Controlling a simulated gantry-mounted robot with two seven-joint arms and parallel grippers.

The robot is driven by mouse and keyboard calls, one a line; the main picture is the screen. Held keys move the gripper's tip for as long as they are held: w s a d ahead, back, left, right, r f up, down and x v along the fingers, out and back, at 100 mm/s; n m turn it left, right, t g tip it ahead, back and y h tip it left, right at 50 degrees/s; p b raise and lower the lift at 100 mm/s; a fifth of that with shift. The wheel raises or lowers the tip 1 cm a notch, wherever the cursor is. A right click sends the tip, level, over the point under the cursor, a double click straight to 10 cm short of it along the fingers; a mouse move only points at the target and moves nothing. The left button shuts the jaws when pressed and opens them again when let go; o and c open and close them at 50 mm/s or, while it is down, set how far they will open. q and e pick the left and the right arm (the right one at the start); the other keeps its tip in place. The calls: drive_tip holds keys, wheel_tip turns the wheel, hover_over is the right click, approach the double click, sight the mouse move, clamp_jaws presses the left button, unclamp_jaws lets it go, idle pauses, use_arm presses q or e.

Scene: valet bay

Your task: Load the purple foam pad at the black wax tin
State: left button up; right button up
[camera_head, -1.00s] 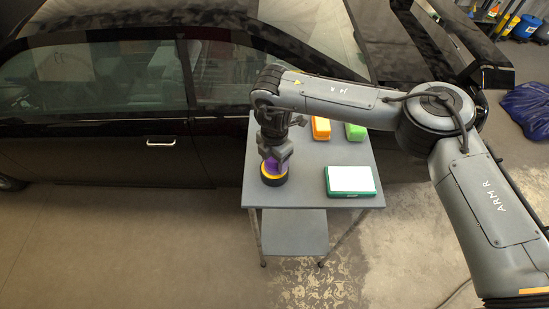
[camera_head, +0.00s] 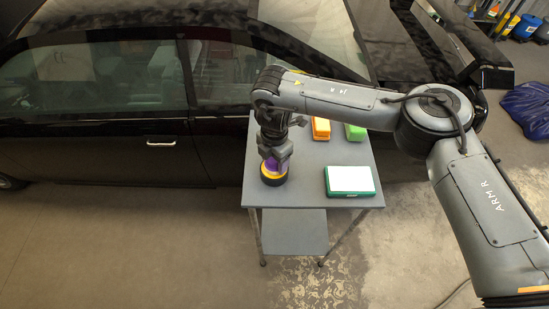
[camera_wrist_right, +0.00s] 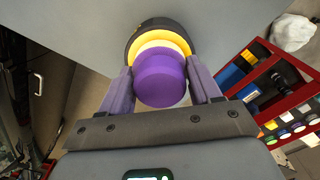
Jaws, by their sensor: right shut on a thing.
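My right gripper (camera_head: 273,159) is shut on the purple foam pad (camera_wrist_right: 161,80), which sits between its two fingers in the right wrist view. In the head view the purple pad (camera_head: 271,165) shows just under the fingers. The black wax tin (camera_head: 273,182), with orange-yellow wax inside its dark rim, stands on the grey cart top near its left front corner. The tin (camera_wrist_right: 136,38) also shows behind the pad in the right wrist view. The pad is over the tin; I cannot tell whether it touches the wax. My left gripper is not in view.
The black car (camera_head: 100,115) stands close on the left. A red rack (camera_wrist_right: 270,90) shows in the right wrist view.

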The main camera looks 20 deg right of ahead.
drive_tip(key=shift+f, duration=0.15)
idle(0.4)
wheel_tip(320, 180, up, 4)
drive_tip(key=p, duration=0.3)
drive_tip(key=shift+f, duration=0.2)
drive_tip(key=shift+r+p, duration=1.35)
drive_tip(key=shift+r, duration=0.5)
